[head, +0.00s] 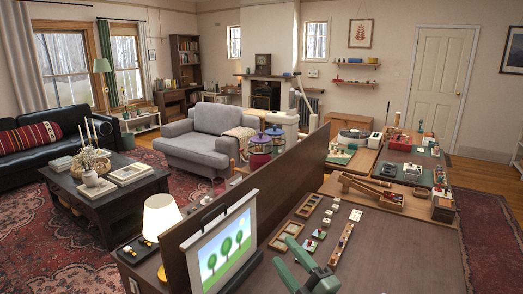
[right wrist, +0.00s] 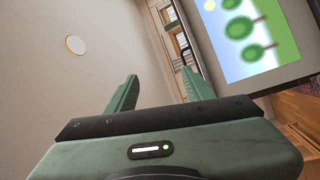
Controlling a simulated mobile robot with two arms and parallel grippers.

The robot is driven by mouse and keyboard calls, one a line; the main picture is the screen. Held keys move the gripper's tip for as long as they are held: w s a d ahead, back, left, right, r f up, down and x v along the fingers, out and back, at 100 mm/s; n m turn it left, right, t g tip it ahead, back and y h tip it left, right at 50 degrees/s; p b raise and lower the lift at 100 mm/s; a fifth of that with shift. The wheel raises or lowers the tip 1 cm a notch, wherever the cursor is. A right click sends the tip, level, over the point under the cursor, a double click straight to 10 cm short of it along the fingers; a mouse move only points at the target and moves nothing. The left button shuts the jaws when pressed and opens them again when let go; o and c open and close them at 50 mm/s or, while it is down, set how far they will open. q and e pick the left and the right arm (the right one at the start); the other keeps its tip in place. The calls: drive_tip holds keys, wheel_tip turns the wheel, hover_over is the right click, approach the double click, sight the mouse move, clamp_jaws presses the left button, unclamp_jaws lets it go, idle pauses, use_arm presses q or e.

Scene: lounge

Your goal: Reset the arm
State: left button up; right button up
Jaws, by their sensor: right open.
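My right gripper (head: 283,252) is green and shows at the bottom of the head view, over the near part of the brown table (head: 400,262). Its two fingers are spread apart, with nothing between them. In the right wrist view the open fingers (right wrist: 160,77) point up, with bare wall behind them. My left gripper is not in view.
A screen with a tree picture (head: 226,251) stands left of my right gripper, along the dark partition (head: 285,170). Small trays and tiles (head: 311,245) lie just beyond it. Wooden toys and boxes (head: 372,190) crowd the table farther back. The table's near right is bare.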

drive_tip(key=s+d+f+m+g+h, duration=0.5)
drive_tip(key=s+d+f+m+h, duration=0.7)
drive_tip(key=d+f+m, duration=0.3)
drive_tip(key=s+f+m+g+y, duration=0.15)
drive_tip(key=s+f+g, duration=0.35)
drive_tip(key=s, duration=0.5)
drive_tip(key=s+f+m+g, duration=0.2)
drive_tip(key=s+f+g, duration=0.25)
drive_tip(key=s, duration=0.65)
wheel_tip(320, 180, down, 24)
drive_tip(key=s+d+f+g, duration=0.2)
drive_tip(key=s+f, duration=1.5)
drive_tip(key=s, duration=0.1)
drive_tip(key=shift+s+d+f, duration=0.15)
drive_tip(key=shift+d+f, duration=0.1)
drive_tip(key=shift+f, duration=0.15)
